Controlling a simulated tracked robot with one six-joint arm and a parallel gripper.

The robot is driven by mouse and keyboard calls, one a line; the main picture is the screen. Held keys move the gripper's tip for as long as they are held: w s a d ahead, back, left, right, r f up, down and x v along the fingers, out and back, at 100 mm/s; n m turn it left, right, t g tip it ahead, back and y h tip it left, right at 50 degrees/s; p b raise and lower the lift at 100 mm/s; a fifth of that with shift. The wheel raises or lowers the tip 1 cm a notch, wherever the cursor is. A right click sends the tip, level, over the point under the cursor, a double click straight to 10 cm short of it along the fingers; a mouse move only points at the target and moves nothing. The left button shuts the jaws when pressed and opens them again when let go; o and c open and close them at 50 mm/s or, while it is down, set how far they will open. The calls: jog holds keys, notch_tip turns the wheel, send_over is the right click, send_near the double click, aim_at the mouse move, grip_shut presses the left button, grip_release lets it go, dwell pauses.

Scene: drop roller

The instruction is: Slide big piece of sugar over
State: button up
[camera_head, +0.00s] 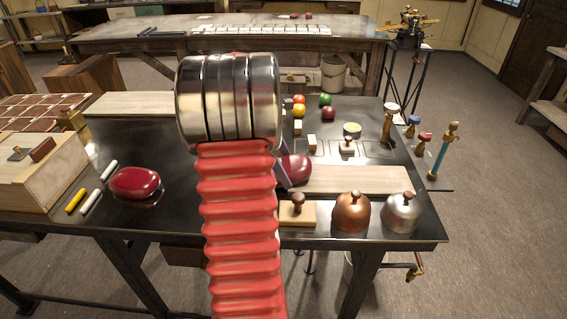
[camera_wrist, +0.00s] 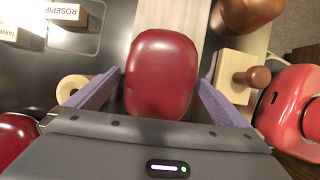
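A large glossy dark red piece, which I take for the big piece of sugar (camera_wrist: 160,70), lies between my gripper's fingers in the wrist view. My gripper (camera_wrist: 160,80) is open, with one purple finger on each side and narrow gaps beside the piece. A second glossy red piece (camera_head: 135,183) lies on the dark table at the left.
A wooden stamp (camera_head: 297,211), a copper bell-shaped thing (camera_head: 352,213) and a silver one (camera_head: 402,213) stand along the near right edge. White and yellow sticks (camera_head: 76,200) and a wooden box (camera_head: 40,178) are at the left. In the wrist view, a wooden ring (camera_wrist: 72,87) sits by the left finger.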

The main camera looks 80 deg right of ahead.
jog(key=c, duration=1.6)
jog(key=shift+w, duration=0.1)
